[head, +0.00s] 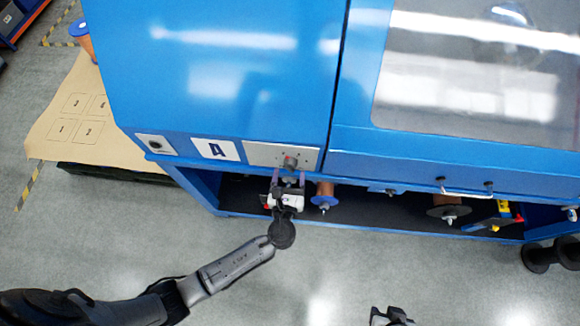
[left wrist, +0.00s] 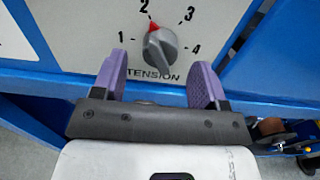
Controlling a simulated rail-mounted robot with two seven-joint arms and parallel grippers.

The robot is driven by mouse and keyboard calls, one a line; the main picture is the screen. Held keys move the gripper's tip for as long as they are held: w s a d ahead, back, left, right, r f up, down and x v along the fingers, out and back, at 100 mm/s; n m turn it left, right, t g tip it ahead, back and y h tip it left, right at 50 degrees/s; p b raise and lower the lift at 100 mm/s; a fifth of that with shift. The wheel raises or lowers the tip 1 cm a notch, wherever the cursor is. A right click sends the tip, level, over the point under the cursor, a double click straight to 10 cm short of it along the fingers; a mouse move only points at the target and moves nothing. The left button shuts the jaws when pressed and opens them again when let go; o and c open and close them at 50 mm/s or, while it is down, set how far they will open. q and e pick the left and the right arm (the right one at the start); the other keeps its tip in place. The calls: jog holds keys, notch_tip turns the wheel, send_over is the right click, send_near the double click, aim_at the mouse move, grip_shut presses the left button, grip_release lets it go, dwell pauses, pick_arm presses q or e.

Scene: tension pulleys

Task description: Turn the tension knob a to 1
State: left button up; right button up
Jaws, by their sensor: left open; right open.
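The tension knob (left wrist: 165,50) is a grey round dial with a red pointer on a pale plate, above the word TENSION. Its pointer is toward the 2, with 1 to its left and 3 and 4 to its right. In the head view the knob (head: 290,161) sits on the plate right of the letter A. My left gripper (left wrist: 162,72) is open, its purple fingers apart below and to either side of the knob, with nothing between them. It also shows in the head view (head: 290,177), just below the knob. My right gripper (head: 392,316) is partly visible at the bottom edge, away from the machine.
The blue machine (head: 225,75) fills the upper middle. Copper spools (head: 325,190) and a dark spool (head: 448,211) are in the recess under the panel. A brown table (head: 65,145) stands at left. The floor in front is clear.

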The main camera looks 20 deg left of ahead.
pick_arm(q)
jog(key=shift+x, duration=1.3)
jog(key=c, duration=0.9)
